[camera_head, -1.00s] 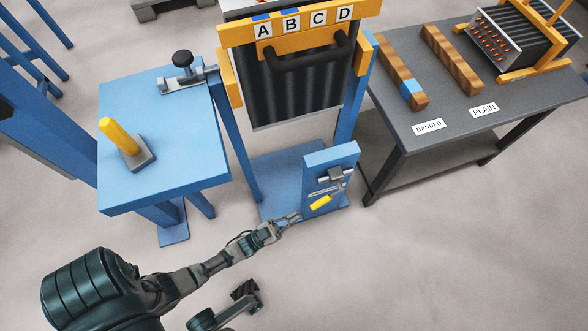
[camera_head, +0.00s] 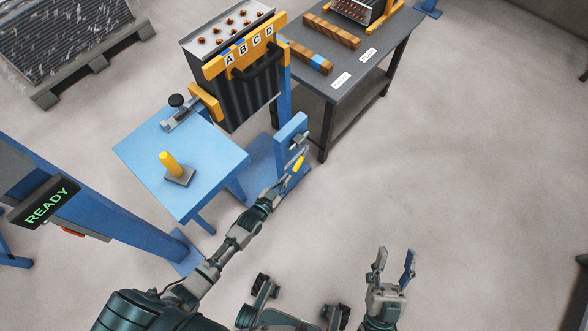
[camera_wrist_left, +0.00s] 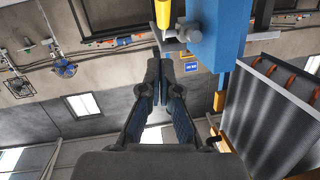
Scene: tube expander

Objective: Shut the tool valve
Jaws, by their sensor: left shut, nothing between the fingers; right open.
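The tool valve (camera_head: 297,139) sits on a short blue post (camera_head: 288,130) beside the workbench. Its lever has a yellow handle (camera_head: 299,164) that slants down. My left gripper (camera_head: 281,184) is shut and empty, just below and left of the handle. In the left wrist view the closed fingertips (camera_wrist_left: 158,62) point up toward the yellow handle (camera_wrist_left: 162,14), close beneath it, with the blue post (camera_wrist_left: 222,35) at the right. Whether they touch the lever I cannot tell. My right gripper (camera_head: 393,262) is open and empty over bare floor.
A blue table (camera_head: 210,145) with a yellow-handled tool (camera_head: 170,163) stands left of the post. A finned tube block (camera_head: 245,98) hangs behind in a yellow frame marked A B C D. A grey table (camera_head: 375,60) stands behind right. A READY display (camera_head: 45,205) is at left. Floor at right is clear.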

